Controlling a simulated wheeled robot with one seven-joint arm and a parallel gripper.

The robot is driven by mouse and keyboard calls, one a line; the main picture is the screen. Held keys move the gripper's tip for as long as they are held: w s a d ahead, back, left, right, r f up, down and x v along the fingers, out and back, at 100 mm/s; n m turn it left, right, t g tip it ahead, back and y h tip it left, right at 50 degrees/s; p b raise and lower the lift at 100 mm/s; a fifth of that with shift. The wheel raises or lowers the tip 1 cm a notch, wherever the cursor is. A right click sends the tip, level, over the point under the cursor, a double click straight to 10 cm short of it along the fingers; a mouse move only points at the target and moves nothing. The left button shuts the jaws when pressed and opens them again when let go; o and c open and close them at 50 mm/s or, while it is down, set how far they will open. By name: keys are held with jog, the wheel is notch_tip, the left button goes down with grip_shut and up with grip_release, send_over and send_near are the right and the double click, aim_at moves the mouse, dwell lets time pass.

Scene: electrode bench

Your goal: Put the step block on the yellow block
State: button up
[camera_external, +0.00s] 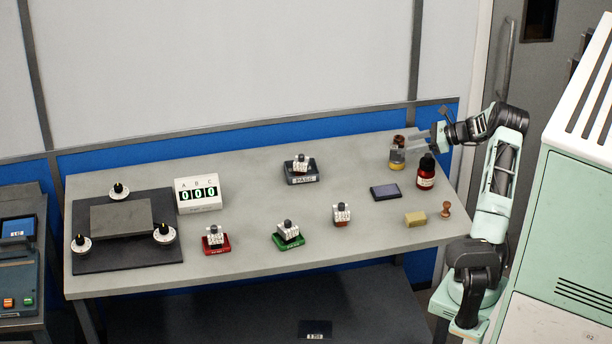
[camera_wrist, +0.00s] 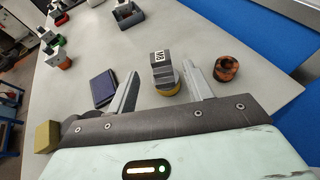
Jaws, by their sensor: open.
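The grey step block (camera_wrist: 160,67) with a white label shows between the open fingers of my gripper (camera_wrist: 168,92) in the wrist view. It appears to rest on a yellow, round-edged block (camera_wrist: 168,89). In the external view the stack is small, with the grey step block (camera_external: 398,151) above the yellow block (camera_external: 397,164) near the table's back right. My gripper (camera_external: 412,141) is open there, its fingers coming in from the right. I see no clear finger contact. A separate plain yellowish block (camera_external: 415,219) lies near the front edge; it also shows in the wrist view (camera_wrist: 47,136).
A brown round piece (camera_wrist: 227,68) stands just beyond the right finger. A red bottle (camera_external: 426,172), dark pad (camera_external: 385,192) and small brown stamp (camera_external: 446,210) are nearby. Several labelled blocks, a counter (camera_external: 198,194) and a dark platform (camera_external: 122,217) stand farther left.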

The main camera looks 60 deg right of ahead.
jog(key=v, duration=0.3)
jog(key=shift+s+d+r, duration=0.15)
jog(key=shift+s, duration=0.15)
dwell(0.3)
